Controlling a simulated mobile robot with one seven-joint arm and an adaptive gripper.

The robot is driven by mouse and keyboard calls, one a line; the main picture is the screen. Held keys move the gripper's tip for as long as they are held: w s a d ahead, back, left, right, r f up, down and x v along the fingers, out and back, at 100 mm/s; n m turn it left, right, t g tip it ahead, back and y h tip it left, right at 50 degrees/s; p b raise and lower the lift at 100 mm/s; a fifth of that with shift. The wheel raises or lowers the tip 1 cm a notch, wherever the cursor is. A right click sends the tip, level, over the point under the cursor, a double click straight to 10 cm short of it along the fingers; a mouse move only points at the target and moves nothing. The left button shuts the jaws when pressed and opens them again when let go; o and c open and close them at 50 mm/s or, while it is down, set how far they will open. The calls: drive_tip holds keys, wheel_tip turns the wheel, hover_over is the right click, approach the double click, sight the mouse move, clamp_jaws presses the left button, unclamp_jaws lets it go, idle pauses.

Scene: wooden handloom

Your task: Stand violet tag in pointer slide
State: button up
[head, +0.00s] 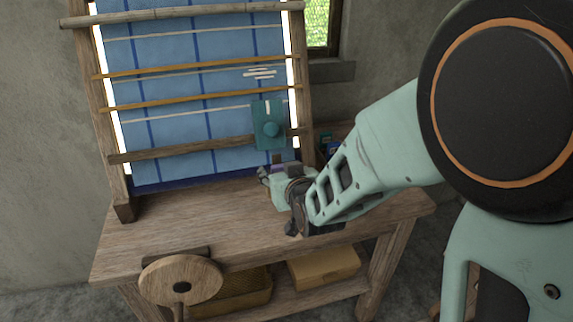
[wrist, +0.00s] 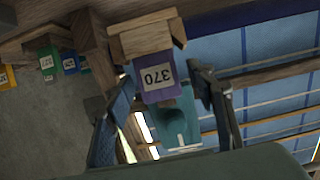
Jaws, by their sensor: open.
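The violet tag (wrist: 158,79) carries a white label reading 370, upside down in the wrist view. Its one end sits in a small wooden holder (wrist: 147,38). The teal pointer slide (head: 268,125), with a round knob, is on the loom's lower bar; its teal plate (wrist: 183,118) shows behind the tag in the wrist view. Whether the wooden holder joins this plate is hidden. My gripper (wrist: 158,76) is open, with one finger on each side of the tag and gaps visible. In the head view my gripper (head: 272,176) is just below the slide, and the tag is mostly hidden.
Green (wrist: 47,62) and blue (wrist: 69,63) tags stand in a rack at the left of the wrist view. The loom's cloth (head: 180,95) and bars rise behind my gripper. The wooden bench (head: 180,225) is clear on its left. A wooden wheel (head: 181,280) is at its front.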

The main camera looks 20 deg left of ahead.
drive_tip(key=shift+s, duration=0.1)
drive_tip(key=v, duration=0.7)
drive_tip(key=shift+s+d, duration=0.15)
drive_tip(key=shift+r, duration=0.1)
